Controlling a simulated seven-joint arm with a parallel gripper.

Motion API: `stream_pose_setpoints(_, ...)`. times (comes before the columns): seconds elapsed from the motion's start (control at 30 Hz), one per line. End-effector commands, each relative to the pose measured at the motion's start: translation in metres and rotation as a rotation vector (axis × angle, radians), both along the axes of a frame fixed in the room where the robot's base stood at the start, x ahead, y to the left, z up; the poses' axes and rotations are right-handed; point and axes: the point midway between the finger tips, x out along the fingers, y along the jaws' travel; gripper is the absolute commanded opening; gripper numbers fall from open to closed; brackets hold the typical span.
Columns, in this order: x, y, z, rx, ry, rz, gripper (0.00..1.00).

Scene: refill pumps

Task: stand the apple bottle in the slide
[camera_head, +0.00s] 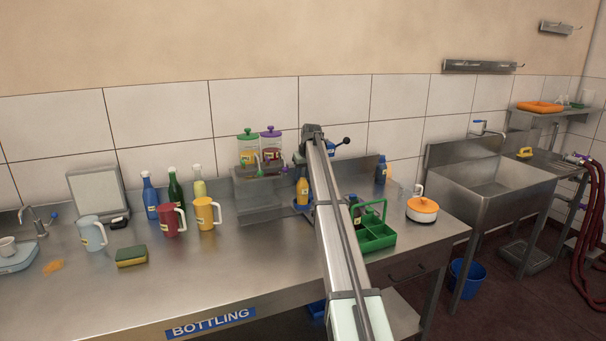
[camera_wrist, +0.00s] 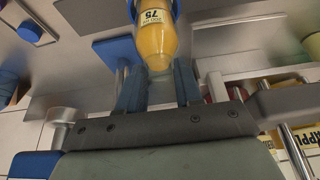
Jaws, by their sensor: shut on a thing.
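The yellow-orange bottle (camera_head: 302,191), which I take as the apple bottle, stands upright just left of my arm. In the wrist view the bottle (camera_wrist: 157,38) has a pale label with 75 on it. My gripper (camera_wrist: 157,80) is shut on its narrower upper end; in the head view my arm hides the jaws. A blue plate (camera_head: 303,209) shows low beside the bottle, apparently part of the slide; a blue plate (camera_wrist: 117,50) also shows in the wrist view. I cannot tell whether the bottle's base is seated in the slide.
Juice dispensers (camera_head: 270,148) stand left of the bottle on a steel stand (camera_head: 258,195). Mugs and bottles stand farther left.

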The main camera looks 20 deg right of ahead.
Motion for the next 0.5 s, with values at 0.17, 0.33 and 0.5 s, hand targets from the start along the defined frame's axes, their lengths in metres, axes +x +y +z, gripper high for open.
stream_pose_setpoints(0.17, 0.0001, 0.0000, -0.0016, 0.000, -0.001, 0.000, 0.00)
stream_pose_setpoints(0.33, 0.0002, 0.0000, -0.0035, 0.000, -0.001, 0.000, 0.00)
stream_pose_setpoints(0.5, 0.0001, 0.0000, -0.0055, 0.000, -0.002, 0.000, 0.00)
